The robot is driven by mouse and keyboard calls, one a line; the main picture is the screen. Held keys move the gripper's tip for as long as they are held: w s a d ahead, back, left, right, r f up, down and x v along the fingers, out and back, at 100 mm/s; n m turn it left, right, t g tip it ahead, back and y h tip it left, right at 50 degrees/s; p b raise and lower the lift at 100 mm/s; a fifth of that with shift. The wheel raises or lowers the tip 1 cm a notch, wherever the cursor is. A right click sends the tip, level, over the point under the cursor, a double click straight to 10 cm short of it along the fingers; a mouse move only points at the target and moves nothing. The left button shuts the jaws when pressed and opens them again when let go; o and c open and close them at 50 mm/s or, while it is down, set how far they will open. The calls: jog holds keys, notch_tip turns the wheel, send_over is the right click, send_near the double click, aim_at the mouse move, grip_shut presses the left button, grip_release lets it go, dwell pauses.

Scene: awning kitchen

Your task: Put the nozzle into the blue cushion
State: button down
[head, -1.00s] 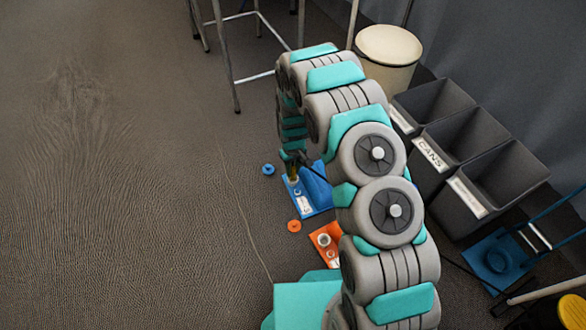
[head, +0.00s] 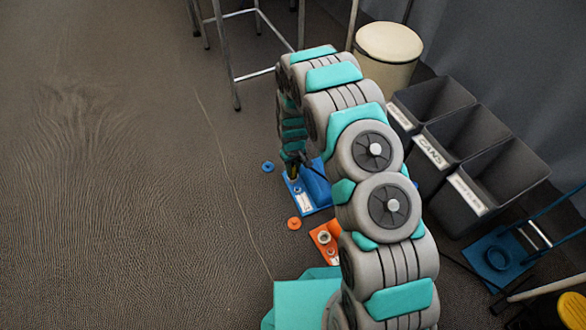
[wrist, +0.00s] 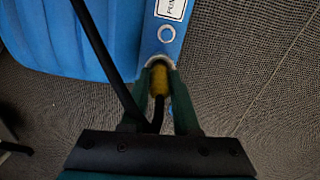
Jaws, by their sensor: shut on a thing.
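The blue cushion (head: 318,185), a flat blue base with a raised part and a white label, lies on the floor beyond my arm. It fills the upper left of the wrist view (wrist: 50,40). My gripper (wrist: 160,62) is shut on the yellow nozzle (wrist: 160,82), which has a black hose behind it. The fingertips are at the near edge of the blue base, beside a pale ring. Another small ring (wrist: 166,34) lies just beyond. The fingers hide the nozzle's tip, so I cannot tell whether it is inside an opening.
A blue ring (head: 268,167) and an orange ring (head: 294,223) lie on the floor. An orange plate (head: 325,238) is close to my arm. Dark bins (head: 480,175), a cream bin (head: 388,60) and a metal-legged stand (head: 235,75) stand around. Floor at left is clear.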

jog(key=shift+f, duration=0.2)
jog(key=c, duration=0.6)
grip_release()
jog(key=shift+o, duration=0.5)
jog(key=o, duration=0.4)
jog(key=shift+r, duration=0.1)
jog(key=shift+r+p, duration=0.8)
jog(key=shift+r, duration=3.1)
jog(key=shift+r, duration=0.1)
